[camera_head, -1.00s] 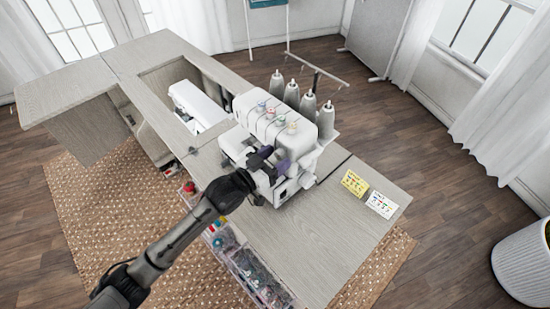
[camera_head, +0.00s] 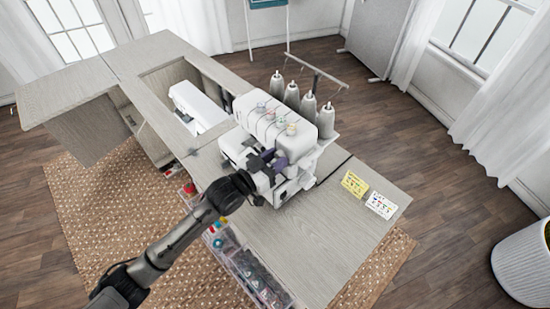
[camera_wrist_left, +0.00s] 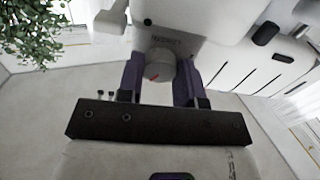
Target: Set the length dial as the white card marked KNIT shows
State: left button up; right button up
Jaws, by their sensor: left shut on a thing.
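The white serger machine (camera_head: 268,128) stands on the cabinet top. In the left wrist view the length dial (camera_wrist_left: 160,64), a pale round knob with a red mark, sits below a dark printed label. The left gripper's purple fingers (camera_wrist_left: 161,80) stand on either side of the dial, shut on it. The red mark points to the lower left in that view. The white card (camera_head: 381,204) stands on the table's right end; its print is too small to read. My right gripper is not in view.
A yellow card (camera_head: 354,183) stands beside the white card. Several thread cones (camera_head: 308,104) stand behind the machine. A clear drawer with sewing items (camera_head: 250,272) hangs at the cabinet's front.

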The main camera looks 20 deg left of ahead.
pick_arm(q)
jog(key=m+p, duration=0.2)
jog(key=shift+r+m+p, duration=0.2)
jog(key=shift+m+p, duration=0.2)
jog(key=m+p, duration=0.2)
jog(key=shift+m, duration=0.3)
jog(key=m+p, duration=0.2)
jog(key=m, duration=0.1)
jog(key=shift+f, duration=0.1)
jog(key=shift+f+m+p, duration=0.1)
jog(key=shift+m+p, duration=0.55)
jog(key=shift+m, duration=0.85)
jog(key=o, duration=0.9)
jog(key=shift+s, duration=0.1)
